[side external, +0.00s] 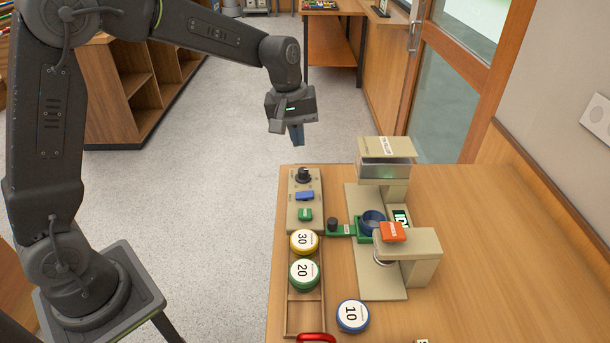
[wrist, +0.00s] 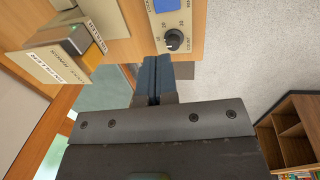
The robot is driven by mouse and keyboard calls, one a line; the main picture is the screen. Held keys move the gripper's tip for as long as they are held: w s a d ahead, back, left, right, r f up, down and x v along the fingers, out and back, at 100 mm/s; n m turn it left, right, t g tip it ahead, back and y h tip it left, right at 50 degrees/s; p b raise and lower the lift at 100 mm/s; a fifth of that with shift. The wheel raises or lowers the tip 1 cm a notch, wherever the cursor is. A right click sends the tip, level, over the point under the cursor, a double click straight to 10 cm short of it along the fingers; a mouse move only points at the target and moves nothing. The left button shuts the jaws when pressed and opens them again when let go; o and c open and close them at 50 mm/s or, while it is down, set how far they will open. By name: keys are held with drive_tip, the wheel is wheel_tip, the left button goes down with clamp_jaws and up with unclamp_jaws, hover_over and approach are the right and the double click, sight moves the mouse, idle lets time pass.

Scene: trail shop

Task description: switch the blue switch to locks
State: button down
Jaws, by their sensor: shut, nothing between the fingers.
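A beige control panel (side external: 291,217) lies along the left edge of the table. On it are a black knob (side external: 303,175), a blue switch (side external: 305,195) and a green switch (side external: 305,214). The setting of the blue switch is too small to read. In the wrist view part of the blue switch (wrist: 166,5) shows at the top edge, above the black knob (wrist: 174,39). My gripper (side external: 297,142) is shut and empty, in the air beyond the panel's far end. Its closed fingers also show in the wrist view (wrist: 154,62), apart from the knob.
A beige machine (side external: 426,243) with a clear bin and an orange part (side external: 392,232) stands right of the panel. Yellow (side external: 304,242), green (side external: 304,273) and blue (side external: 353,315) numbered discs are nearer the front. The table's right side is clear.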

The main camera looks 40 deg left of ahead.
sight(303, 194)
drive_tip(key=f, duration=0.4)
drive_tip(key=w+d+f, duration=0.1)
drive_tip(key=f, duration=0.9)
drive_tip(key=shift+w+d, duration=0.3)
drive_tip(key=shift+w+d+f, duration=0.1)
drive_tip(key=shift+d+f, duration=0.05)
drive_tip(key=shift+f+g, duration=0.1)
drive_tip(key=shift+g, duration=0.2)
drive_tip(key=shift+s, duration=0.25)
drive_tip(key=shift+s+a, duration=0.45)
drive_tip(key=shift+a, duration=0.2)
drive_tip(key=shift+r, duration=0.35)
